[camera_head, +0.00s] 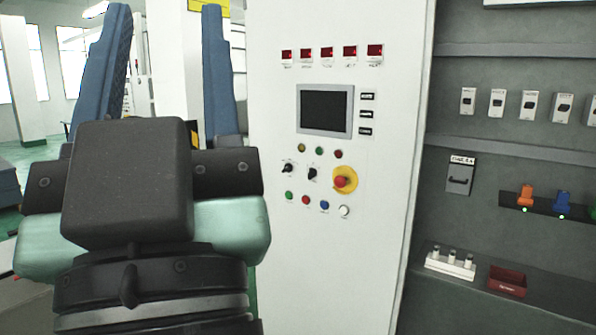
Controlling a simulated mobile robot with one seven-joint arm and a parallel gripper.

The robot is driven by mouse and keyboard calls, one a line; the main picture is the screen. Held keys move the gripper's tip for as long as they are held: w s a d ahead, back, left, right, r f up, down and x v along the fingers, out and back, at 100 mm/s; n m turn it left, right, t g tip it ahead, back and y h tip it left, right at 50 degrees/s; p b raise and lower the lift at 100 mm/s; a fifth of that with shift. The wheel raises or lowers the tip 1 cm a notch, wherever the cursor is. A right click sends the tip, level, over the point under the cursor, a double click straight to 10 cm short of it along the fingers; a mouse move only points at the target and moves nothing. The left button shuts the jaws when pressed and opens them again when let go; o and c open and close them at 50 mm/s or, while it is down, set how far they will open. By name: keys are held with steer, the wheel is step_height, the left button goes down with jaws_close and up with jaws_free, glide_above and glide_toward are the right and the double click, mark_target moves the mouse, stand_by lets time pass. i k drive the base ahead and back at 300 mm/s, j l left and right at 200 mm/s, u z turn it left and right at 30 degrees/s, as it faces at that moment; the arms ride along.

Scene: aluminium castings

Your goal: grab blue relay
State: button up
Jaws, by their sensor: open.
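The blue relay (562,201) sits on a dark rail (543,209) in the grey cabinet at the far right. A green light shows on the rail just below it. An orange relay (525,195) sits to its left on the same rail, and a partly cut-off green one (593,213) is to its right. My gripper (166,12) is at the left, with two blue-grey fingers pointing up and set wide apart. It is open with nothing visible between the fingers, and far left of the blue relay.
A white control panel (270,250) with a dark screen, buttons and a red emergency stop (341,182) stands between my gripper and the cabinet. On the lower shelf are a white holder (450,265) and a red bin (507,281). Several labelled switches line the wall above the relays.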

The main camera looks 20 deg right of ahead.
mark_target(562, 196)
steer(key=i+j+z, duration=0.1)
steer(key=i+z, duration=0.35)
steer(key=i+j+z, duration=0.35)
steer(key=i+z, duration=0.15)
steer(key=i+l+z, duration=0.1)
steer(key=i+z, duration=0.15)
steer(key=z, duration=0.15)
steer(key=i+z, duration=0.55)
steer(key=z, duration=0.3)
steer(key=i+j+z, duration=0.15)
steer(key=z, duration=0.25)
steer(key=i+j+z, duration=0.2)
steer(key=i, duration=0.15)
